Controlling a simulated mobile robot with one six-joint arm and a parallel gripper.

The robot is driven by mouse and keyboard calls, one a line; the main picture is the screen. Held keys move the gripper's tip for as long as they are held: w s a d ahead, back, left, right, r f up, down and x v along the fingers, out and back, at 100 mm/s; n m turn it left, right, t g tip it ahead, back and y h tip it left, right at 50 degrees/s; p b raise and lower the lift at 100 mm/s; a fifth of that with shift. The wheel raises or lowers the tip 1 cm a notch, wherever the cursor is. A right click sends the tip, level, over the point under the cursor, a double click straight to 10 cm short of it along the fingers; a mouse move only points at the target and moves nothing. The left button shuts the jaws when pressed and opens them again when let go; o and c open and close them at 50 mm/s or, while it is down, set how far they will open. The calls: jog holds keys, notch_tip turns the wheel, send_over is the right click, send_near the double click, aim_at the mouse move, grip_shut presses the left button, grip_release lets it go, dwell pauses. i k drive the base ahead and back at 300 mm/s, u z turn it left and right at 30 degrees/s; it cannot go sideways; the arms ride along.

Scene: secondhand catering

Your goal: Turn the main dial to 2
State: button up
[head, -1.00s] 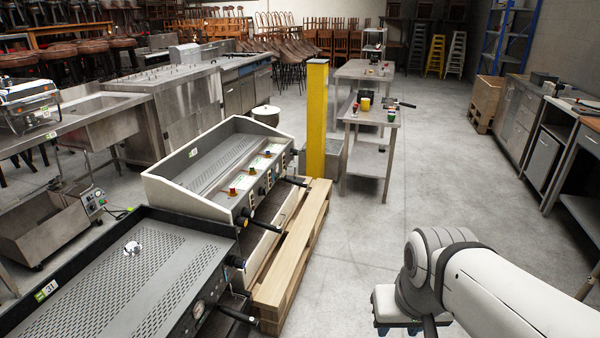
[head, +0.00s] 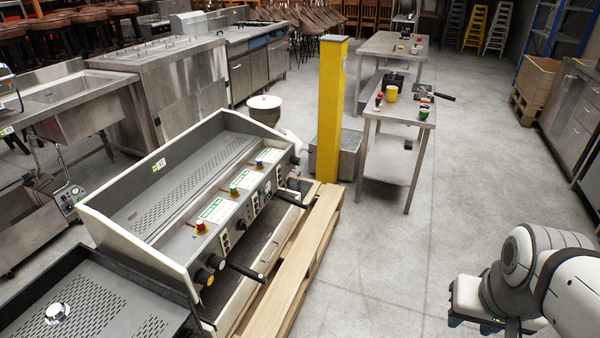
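A long white-and-grey espresso-style machine (head: 185,190) stands on a wooden pallet in the left middle of the head view. Its front right side carries a panel with red (head: 200,227), green (head: 234,191) and blue (head: 259,163) knobs beside paper cards. I cannot tell which knob is the main dial, and no dial numbers are readable. My gripper (head: 478,322) is at the bottom right, over the floor and well apart from the machine. Its fingertips are not clearly visible.
A yellow post (head: 333,110) stands just behind the machine. A steel table (head: 408,135) with a yellow cup (head: 391,93) and small items is to its right. The pallet (head: 290,270) juts out at the machine's front. The concrete floor (head: 410,260) between pallet and my arm is clear.

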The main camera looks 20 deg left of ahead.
aim_at(241, 225)
jog(key=u, duration=0.45)
jog(key=i, duration=0.95)
jog(key=u, duration=0.65)
jog(key=k, duration=0.85)
jog(key=u, duration=0.15)
jog(key=i, duration=0.85)
jog(key=z, duration=0.05)
